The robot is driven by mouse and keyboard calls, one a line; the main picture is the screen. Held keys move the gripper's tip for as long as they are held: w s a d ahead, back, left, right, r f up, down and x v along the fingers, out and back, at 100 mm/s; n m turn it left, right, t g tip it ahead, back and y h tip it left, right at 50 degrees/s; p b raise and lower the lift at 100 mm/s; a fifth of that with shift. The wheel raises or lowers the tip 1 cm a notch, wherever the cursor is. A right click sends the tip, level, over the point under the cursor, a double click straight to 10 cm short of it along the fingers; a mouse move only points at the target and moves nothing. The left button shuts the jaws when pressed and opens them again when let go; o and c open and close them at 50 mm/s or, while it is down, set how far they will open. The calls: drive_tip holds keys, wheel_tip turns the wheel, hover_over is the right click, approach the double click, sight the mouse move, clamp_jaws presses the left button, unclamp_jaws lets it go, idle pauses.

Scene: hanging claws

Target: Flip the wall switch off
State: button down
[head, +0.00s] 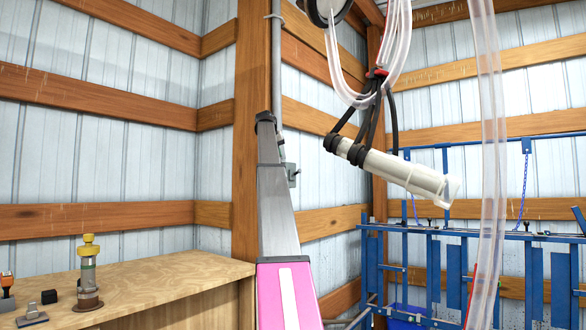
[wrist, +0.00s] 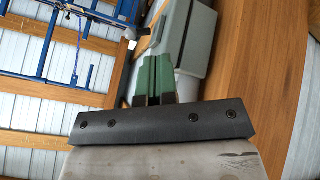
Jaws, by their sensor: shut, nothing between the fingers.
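The wall switch is a small grey box (head: 291,174) on the wooden post in the head view, partly hidden behind my arm. In the wrist view a grey box (wrist: 196,45), seemingly the same switch, lies just beyond the fingers against the wood. A small grey piece sticks out to its left and may be the lever; its position is not clear. My gripper (wrist: 156,60) shows two green fingers side by side, shut and empty, their tips close to the box. Whether they touch it I cannot tell. In the head view I cannot make out the fingers.
A wooden bench (head: 165,283) with a yellow-topped device (head: 88,265) stands at lower left. A white cylinder on cables (head: 395,175) and clear tubes (head: 490,150) hang right of my arm. Blue metal frames (head: 450,270) stand at the right. A conduit (head: 277,80) runs up the post.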

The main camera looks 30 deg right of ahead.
drive_tip(key=r, duration=0.2)
drive_tip(key=d+r, duration=0.1)
drive_tip(key=r, duration=0.1)
drive_tip(key=shift+s, duration=0.35)
drive_tip(key=shift+d, duration=0.1)
approach(297, 173)
wheel_tip(297, 173, down, 2)
drive_tip(key=w, duration=0.1)
drive_tip(key=shift+w+d+f, duration=0.1)
drive_tip(key=shift+d+f, duration=0.5)
drive_tip(key=shift+d, duration=0.3)
drive_tip(key=shift+w+d+f, duration=0.1)
drive_tip(key=shift+d+f, duration=0.5)
drive_tip(key=shift+d, duration=0.25)
